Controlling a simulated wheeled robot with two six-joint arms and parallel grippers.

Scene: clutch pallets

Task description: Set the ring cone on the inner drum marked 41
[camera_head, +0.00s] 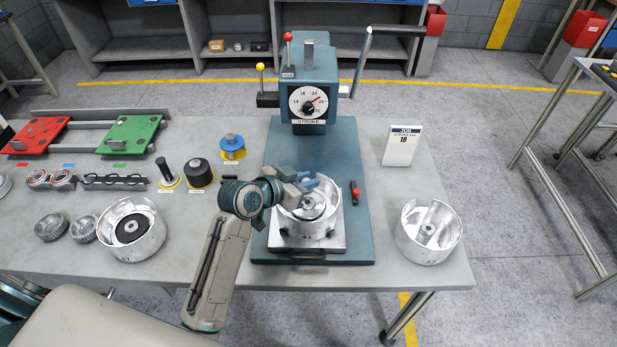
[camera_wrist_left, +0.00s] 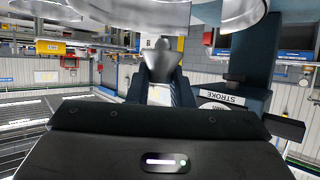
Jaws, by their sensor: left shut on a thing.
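The drum marked 41 (camera_head: 305,228) is a silvery open cup standing on the plate of the teal press, with metal parts showing inside. My left gripper (camera_head: 308,184) is over its far upper part. In the left wrist view the left gripper (camera_wrist_left: 160,88) is shut on a grey, cone-shaped piece (camera_wrist_left: 165,57), probably the ring cone. Silvery drum metal (camera_wrist_left: 130,12) crosses the top of that view. The fingers hide part of the drum's inside, and I cannot tell whether the cone touches it. My right gripper is not in view.
The press column with its dial (camera_head: 308,101) stands behind the drum. A second silvery drum (camera_head: 445,240) stands at the right; another drum (camera_head: 150,243) with a black centre stands at the left. The bench's right front is mostly clear.

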